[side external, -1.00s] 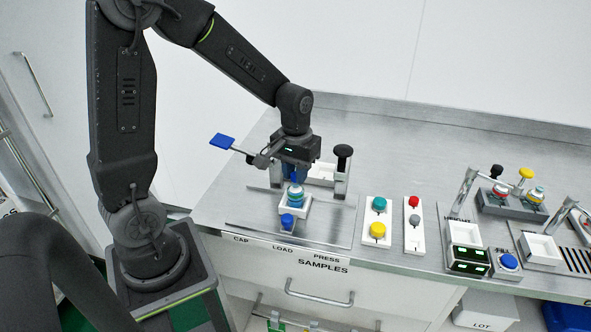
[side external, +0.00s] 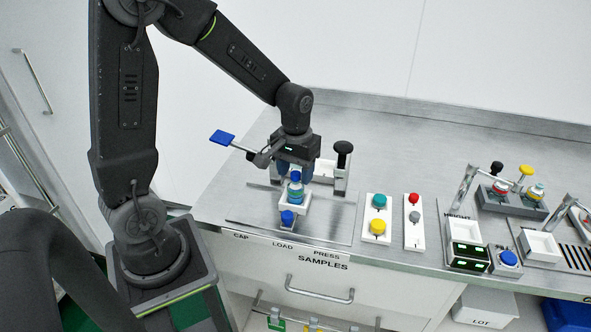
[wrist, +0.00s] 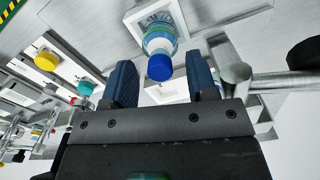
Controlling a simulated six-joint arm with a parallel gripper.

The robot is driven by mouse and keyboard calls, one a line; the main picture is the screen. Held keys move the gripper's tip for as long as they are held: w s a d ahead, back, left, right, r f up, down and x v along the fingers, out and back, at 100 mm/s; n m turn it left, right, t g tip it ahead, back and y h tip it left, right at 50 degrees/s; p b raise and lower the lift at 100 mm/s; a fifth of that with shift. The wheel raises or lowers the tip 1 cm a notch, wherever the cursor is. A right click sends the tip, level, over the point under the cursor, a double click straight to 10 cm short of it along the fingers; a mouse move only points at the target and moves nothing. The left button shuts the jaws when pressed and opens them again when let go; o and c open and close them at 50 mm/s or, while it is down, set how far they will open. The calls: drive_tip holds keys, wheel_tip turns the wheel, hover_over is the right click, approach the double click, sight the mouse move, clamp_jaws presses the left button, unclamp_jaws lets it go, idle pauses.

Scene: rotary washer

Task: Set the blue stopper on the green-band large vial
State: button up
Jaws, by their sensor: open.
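The large vial (side external: 295,191), clear with a green and blue-tinted band, stands upright in the white square holder on the metal plate. The blue stopper (side external: 295,176) sits on its top. In the wrist view the blue stopper (wrist: 160,67) covers the vial's mouth, with the green band (wrist: 160,43) behind it. My gripper (side external: 296,172) is just above and around the stopper. Its two dark blue fingers (wrist: 164,85) are open, one on each side, with a visible gap to the stopper. The vial's far side is hidden.
A small blue piece (side external: 287,218) sits in front of the vial. A press lever with a black knob (side external: 343,148) stands close at right. Button panels with teal (side external: 379,200), yellow and red buttons are further right. A rack with several capped vials (side external: 510,200) is at far right.

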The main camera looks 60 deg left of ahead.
wheel_tip(320, 180, up, 14)
idle(0.6)
drive_tip(key=shift+f, duration=0.1)
drive_tip(key=s+d+m+t, duration=0.2)
drive_tip(key=s+d+m, duration=0.1)
drive_tip(key=s, duration=0.3)
drive_tip(key=s+d+r+m+t, duration=0.1)
drive_tip(key=s+d+m+t, duration=0.2)
drive_tip(key=s+d, duration=0.2)
drive_tip(key=shift+s+d+t, duration=0.25)
drive_tip(key=shift+s+t, duration=0.05)
drive_tip(key=shift+s, duration=0.65)
